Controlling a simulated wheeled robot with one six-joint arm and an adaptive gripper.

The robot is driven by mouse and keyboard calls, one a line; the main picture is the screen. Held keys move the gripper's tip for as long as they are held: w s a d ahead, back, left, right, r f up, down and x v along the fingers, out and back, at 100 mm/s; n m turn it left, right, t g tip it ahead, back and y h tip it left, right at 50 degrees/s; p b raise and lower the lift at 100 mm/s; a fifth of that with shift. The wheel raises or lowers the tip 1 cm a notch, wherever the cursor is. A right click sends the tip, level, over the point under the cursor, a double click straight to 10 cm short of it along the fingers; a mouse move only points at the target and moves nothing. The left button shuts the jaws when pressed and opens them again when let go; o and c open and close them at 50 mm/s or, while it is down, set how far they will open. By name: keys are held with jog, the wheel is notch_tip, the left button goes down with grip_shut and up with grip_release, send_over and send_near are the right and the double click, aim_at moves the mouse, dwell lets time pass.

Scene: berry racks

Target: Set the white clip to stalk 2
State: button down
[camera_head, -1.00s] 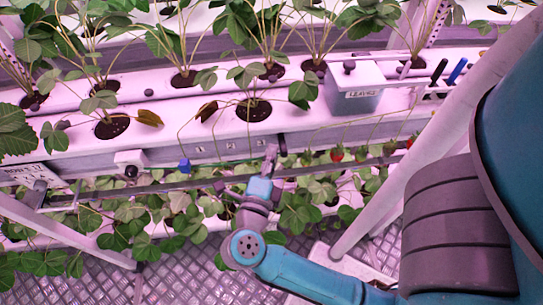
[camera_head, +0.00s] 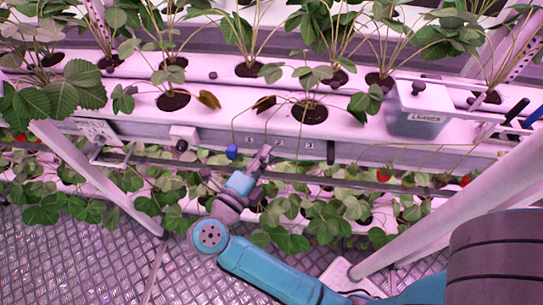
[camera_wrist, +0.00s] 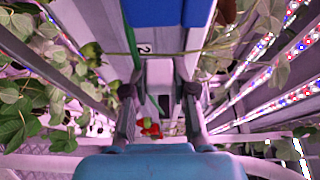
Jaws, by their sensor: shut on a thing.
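My gripper (camera_head: 262,153) is at the front face of the upper trough, by the numbered labels, close to the 2 label (camera_head: 280,142). In the wrist view, my gripper (camera_wrist: 158,92) has its two dark fingertips closed on a pale piece, which I take to be the white clip (camera_wrist: 159,75); its shape is partly hidden. The 2 label (camera_wrist: 146,48) shows just beyond it. A thin green stalk (camera_wrist: 220,45) crosses in front of the trough there. I cannot tell whether the clip touches the stalk.
A blue clip (camera_head: 231,152) is left of my gripper; a dark piece (camera_head: 330,152) is right of the 3 label (camera_head: 308,144). A lidded LEAVES box (camera_head: 418,108) stands on the trough. A rail (camera_head: 360,173) runs below. Red berries (camera_wrist: 150,127) hang below the gripper.

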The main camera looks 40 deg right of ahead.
jog(key=c, duration=0.9)
grip_release()
jog(key=v, duration=1.2)
jog(key=shift+d, duration=0.1)
